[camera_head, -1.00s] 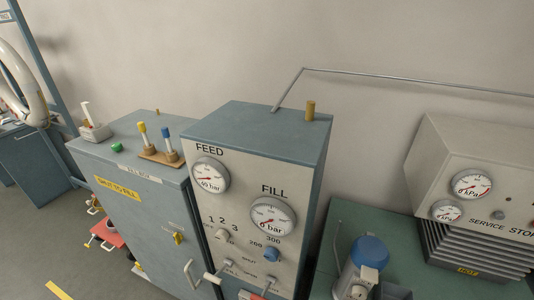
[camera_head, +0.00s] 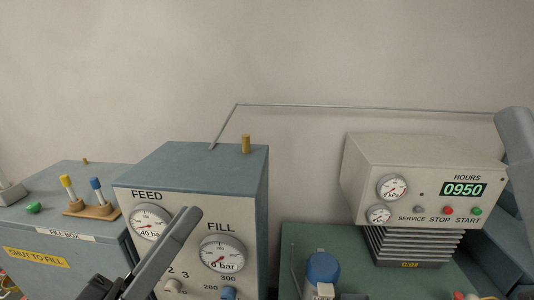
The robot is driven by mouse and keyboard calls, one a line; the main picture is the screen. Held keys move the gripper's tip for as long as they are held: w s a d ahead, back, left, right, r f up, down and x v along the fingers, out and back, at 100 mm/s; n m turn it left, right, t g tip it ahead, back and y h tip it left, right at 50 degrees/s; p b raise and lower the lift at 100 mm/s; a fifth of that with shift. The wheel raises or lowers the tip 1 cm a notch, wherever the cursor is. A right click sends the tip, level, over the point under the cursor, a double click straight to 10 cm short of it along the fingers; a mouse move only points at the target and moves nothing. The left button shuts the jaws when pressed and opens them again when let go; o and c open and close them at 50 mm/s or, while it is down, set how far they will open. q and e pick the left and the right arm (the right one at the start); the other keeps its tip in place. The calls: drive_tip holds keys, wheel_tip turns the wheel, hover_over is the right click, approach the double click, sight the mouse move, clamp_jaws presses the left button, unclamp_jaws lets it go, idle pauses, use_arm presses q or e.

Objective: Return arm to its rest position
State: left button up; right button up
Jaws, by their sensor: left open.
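My left gripper (camera_head: 165,247) comes up from the bottom edge, left of the middle. One long grey finger shows, with dark parts of the hand at its base. It is open and nothing is seen in it. It is in front of the grey fill panel (camera_head: 200,160) and covers part of its face between the FEED gauge (camera_head: 149,222) and the FILL gauge (camera_head: 222,254). I cannot tell from this view how far it is from the panel. My right gripper does not show.
The fill box (camera_head: 60,203) with yellow-topped and blue-topped pegs stands at left. The compressor (camera_head: 425,180) reads 0950 at right. A blue-topped bottle (camera_head: 322,268) stands on the green bench (camera_head: 300,240). A thin pipe (camera_head: 360,107) runs along the wall. A grey rounded part cuts in at right.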

use_arm(q)
drive_tip(key=s+r+m+t+y, duration=0.25)
drive_tip(key=s+r+t, duration=0.2)
drive_tip(key=r, duration=0.65)
drive_tip(key=s+a+r+t+y, duration=0.3)
drive_tip(key=a+y, duration=0.4)
drive_tip(key=y, duration=0.3)
wheel_tip(320, 180, up, 21)
drive_tip(key=h+p, duration=0.1)
drive_tip(key=p, duration=2.1)
drive_tip(key=shift+w+r, duration=0.2)
drive_tip(key=shift+h, duration=0.25)
